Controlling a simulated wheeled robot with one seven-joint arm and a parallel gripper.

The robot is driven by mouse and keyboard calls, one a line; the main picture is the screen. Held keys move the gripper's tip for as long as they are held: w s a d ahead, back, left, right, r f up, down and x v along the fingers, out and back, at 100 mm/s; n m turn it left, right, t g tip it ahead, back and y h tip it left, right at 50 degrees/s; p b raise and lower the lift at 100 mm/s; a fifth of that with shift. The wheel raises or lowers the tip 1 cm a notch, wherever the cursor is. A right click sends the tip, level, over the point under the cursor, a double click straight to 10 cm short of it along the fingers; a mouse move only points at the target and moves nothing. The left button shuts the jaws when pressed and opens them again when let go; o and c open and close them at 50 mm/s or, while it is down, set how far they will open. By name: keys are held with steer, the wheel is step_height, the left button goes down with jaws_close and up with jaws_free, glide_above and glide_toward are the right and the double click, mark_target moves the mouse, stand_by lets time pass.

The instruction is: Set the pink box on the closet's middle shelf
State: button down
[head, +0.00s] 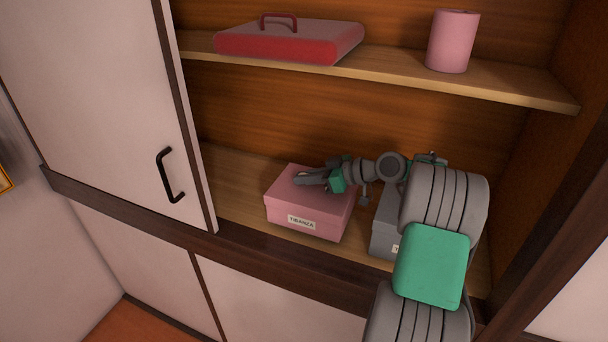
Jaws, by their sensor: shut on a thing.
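The pink box (290,213) with a white label on its front is on or just above the closet's lower visible shelf (239,166); I cannot tell whether its base touches the board. My gripper (311,179) reaches in from the right over the box's top and is shut on it. The fingers lie along the lid, and their exact contact is hard to see. A higher closet shelf (400,75) runs above. Which board counts as the middle shelf is not clear from this view.
A grey box (384,229) stands right of the pink box, partly hidden by my arm. The upper shelf holds a red case with a handle (290,40) and a pink cylinder (452,42). A white door with a black handle (168,175) bounds the opening on the left.

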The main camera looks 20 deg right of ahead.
steer(key=shift+f+b, duration=0.4)
steer(key=shift+b, duration=0.1)
steer(key=shift+f, duration=0.2)
steer(key=c, duration=1.5)
jaws_free()
